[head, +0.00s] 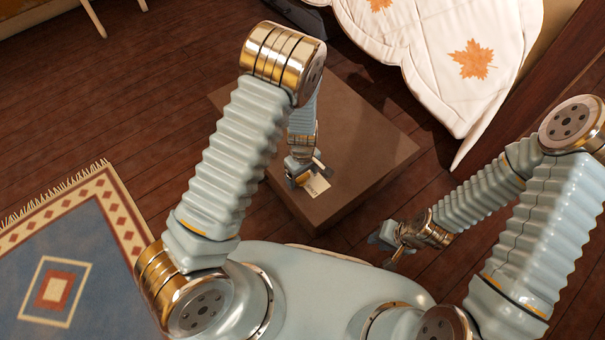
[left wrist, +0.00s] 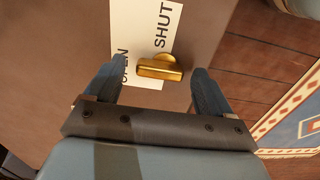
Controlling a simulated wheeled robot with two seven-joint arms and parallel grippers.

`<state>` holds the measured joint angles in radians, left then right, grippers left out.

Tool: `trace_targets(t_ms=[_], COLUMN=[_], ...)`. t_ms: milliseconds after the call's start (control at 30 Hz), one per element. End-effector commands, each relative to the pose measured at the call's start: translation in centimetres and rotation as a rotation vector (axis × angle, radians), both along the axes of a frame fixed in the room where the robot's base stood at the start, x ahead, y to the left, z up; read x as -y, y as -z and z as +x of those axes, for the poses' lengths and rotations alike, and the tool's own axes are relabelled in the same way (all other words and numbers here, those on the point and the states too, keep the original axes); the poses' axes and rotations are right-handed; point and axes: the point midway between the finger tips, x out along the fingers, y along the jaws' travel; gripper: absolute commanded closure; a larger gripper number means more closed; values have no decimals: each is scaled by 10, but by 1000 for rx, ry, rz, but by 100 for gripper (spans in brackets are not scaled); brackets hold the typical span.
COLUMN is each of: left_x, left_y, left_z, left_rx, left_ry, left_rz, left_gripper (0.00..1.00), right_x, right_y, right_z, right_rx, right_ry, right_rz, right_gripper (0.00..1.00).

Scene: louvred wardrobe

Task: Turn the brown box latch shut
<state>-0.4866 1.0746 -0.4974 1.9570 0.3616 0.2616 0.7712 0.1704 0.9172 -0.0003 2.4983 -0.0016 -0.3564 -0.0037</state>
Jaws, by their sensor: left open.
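The brown box (head: 375,150) stands on the floor in front of me, and its brown face fills much of the left wrist view (left wrist: 60,60). A white label (left wrist: 130,18) on it reads SHUT at the upper right and OPEN at the lower left. The gold latch (left wrist: 160,68) lies crosswise on the label, below the word SHUT. My left gripper (left wrist: 160,72) is open, with one finger on each side of the latch; contact is not clear. In the head view my left gripper (head: 302,174) is at the label and hides the latch. My right gripper (head: 390,243) is low, right of the box, apart from it.
A bed with a white leaf-patterned cover (head: 440,60) stands behind the box, at the upper right. A blue patterned rug (head: 75,260) lies at the left. Bare wooden floor (head: 110,100) is clear between the rug and the box.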

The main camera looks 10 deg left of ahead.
Motion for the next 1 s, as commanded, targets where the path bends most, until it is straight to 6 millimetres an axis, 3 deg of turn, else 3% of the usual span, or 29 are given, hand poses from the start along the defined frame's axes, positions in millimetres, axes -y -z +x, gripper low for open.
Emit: trace_targets(t_ms=[67,433,767,1000], left_x=[0,0,0,1], left_y=[0,0,0,0], left_z=[0,0,0,-1], left_rx=[0,0,0,1], left_ry=[0,0,51,200], left_rz=[0,0,0,-1], left_gripper=[17,73,73,73], right_x=[0,0,0,0], right_y=[0,0,0,2], right_z=[0,0,0,0], right_rx=[0,0,0,0], right_ry=[0,0,0,0], right_rz=[0,0,0,0], right_gripper=[73,73,73,73])
